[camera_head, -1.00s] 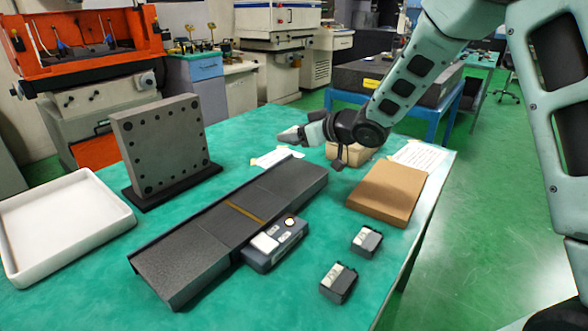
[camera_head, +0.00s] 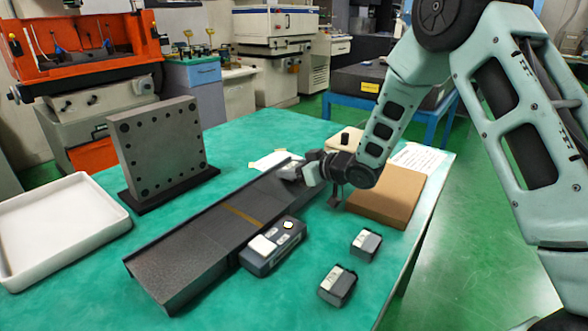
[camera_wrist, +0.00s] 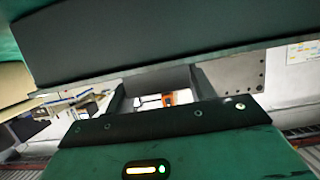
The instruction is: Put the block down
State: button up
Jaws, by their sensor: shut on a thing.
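My gripper (camera_head: 304,174) is shut on a small grey block (camera_head: 290,171), low over the far right end of the long black track (camera_head: 200,256). I cannot tell whether the block touches the track. The hand partly hides it. In the wrist view, which looks upside down, my gripper's fingers (camera_wrist: 160,88) reach toward a broad dark slab, probably the track (camera_wrist: 170,35). The block is hard to make out there.
A grey-topped device (camera_head: 272,247) stands against the track's near side. Two small dark blocks (camera_head: 366,244) (camera_head: 338,285) lie to its right. A brown board (camera_head: 390,198) lies right of my gripper. A holed plate (camera_head: 158,148) and white tray (camera_head: 60,228) stand left.

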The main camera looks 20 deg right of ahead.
jog(key=shift+f, duration=0.15)
jog(key=o, duration=1.5)
